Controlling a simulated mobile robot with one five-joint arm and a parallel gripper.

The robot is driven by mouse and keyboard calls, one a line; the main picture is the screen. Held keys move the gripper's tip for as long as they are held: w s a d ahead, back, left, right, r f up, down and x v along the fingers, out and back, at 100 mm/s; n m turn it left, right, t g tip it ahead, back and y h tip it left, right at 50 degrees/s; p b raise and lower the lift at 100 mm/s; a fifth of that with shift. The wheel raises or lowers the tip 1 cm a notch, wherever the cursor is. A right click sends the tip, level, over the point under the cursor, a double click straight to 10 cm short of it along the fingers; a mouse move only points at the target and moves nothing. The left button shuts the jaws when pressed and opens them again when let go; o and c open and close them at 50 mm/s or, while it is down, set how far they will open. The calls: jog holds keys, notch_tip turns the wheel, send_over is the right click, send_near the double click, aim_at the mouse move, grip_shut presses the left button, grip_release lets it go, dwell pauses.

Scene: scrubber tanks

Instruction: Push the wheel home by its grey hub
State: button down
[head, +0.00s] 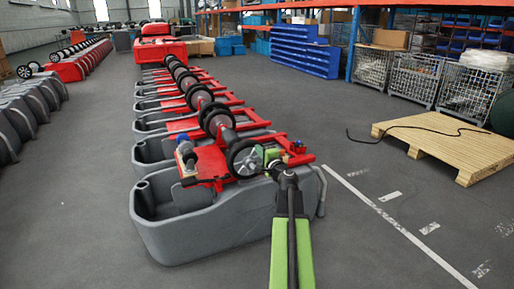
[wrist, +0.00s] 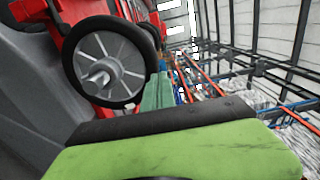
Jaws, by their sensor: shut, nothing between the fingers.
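The wheel (wrist: 77,58) has a black tyre and a grey spoked disc. Its grey hub (wrist: 98,78) sticks out of the middle, facing the wrist camera. In the head view the wheel (head: 236,160) stands upright at the near end of the red frame, partly hidden by my gripper. My green gripper (head: 271,157) is shut and empty, just right of the wheel. In the wrist view a green and black part of my gripper fills the bottom. Whether it touches the hub cannot be told.
The wheel's red frame (head: 207,165) sits on a grey tank (head: 190,236). A row of similar tanks runs back behind it. A wooden pallet (head: 455,146) with a black cable lies at right. The floor between is clear, with white line markings.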

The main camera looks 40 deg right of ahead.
jog(key=v, duration=0.9)
jog(key=shift+f, duration=0.2)
